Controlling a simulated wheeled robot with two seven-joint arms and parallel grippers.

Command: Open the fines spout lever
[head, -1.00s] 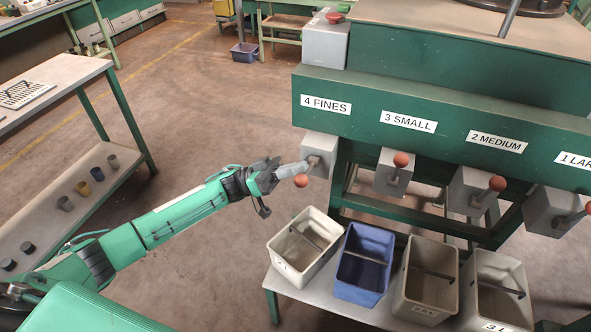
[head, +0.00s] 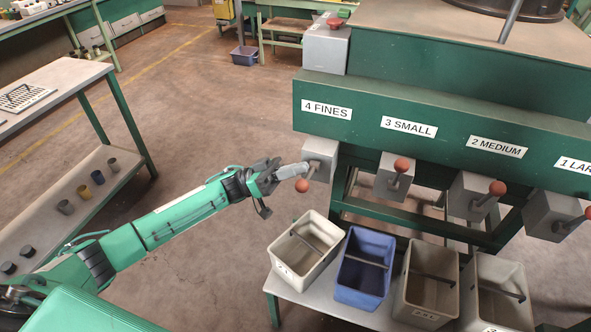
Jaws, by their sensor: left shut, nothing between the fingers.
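The fines spout (head: 322,151) is a grey box under the "4 FINES" label (head: 326,109). Its lever ends in a red-orange ball knob (head: 302,186), which sits low, at the spout's lower left. The knobs of the other spouts sit higher on their boxes. My left gripper (head: 305,169) is shut and empty, its fingertips in front of the fines spout, just above the knob. I cannot tell whether the fingers touch the lever, and they hide part of the area around it. My right gripper is not in view.
Below the spouts, a low bench (head: 287,290) holds a pale bin (head: 285,270), a blue bin (head: 357,298) and two more greyish bins. The small spout's knob (head: 402,164) is to the right. A table with a lower shelf (head: 95,218) stands left. Open floor lies between.

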